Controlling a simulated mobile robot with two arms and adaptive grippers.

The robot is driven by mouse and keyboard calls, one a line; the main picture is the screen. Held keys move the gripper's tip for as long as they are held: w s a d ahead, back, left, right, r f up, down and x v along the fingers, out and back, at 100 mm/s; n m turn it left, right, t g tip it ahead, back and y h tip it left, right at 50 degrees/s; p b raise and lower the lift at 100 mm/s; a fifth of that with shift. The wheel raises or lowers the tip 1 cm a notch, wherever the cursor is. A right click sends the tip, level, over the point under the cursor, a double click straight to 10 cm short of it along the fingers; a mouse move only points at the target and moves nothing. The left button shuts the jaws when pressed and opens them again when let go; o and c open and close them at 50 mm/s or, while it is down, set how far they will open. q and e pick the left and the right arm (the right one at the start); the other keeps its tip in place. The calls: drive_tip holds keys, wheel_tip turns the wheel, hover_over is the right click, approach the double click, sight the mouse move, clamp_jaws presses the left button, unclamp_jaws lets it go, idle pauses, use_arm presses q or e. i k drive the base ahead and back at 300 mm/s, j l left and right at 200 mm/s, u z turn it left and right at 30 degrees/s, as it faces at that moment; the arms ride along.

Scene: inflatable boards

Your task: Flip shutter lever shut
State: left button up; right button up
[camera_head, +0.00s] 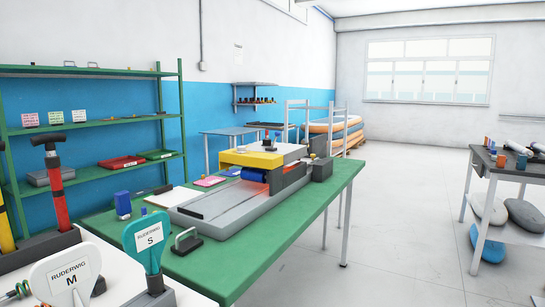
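A grey machine with a yellow cover (252,159) stands on the green table (258,258). A blue roller (254,175) shows under the cover, with a reddish glow beside it. A long grey bed (212,207) extends from the machine toward the near left. Small dark parts stand on top of the machine; I cannot tell whether one is the shutter lever or how it is set. A dark block with a looped handle (186,240) sits at the table's near left. Neither of my grippers is in view.
A white table at lower left holds paddle-shaped signs marked M (70,280) and S (149,240), and a red pump (57,190). Green shelves (90,121) stand at left. A dark table (507,170) stands at right. The floor between the tables is clear.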

sight(277, 134)
drive_tip(key=i+l+u, duration=0.15)
drive_tip(key=l, duration=0.2)
drive_tip(key=i+l+u, duration=0.35)
drive_tip(key=l, duration=0.4)
drive_tip(key=i+l+u, duration=0.2)
drive_tip(key=l, duration=0.2)
drive_tip(key=i+l+u, duration=0.15)
drive_tip(key=l, duration=0.3)
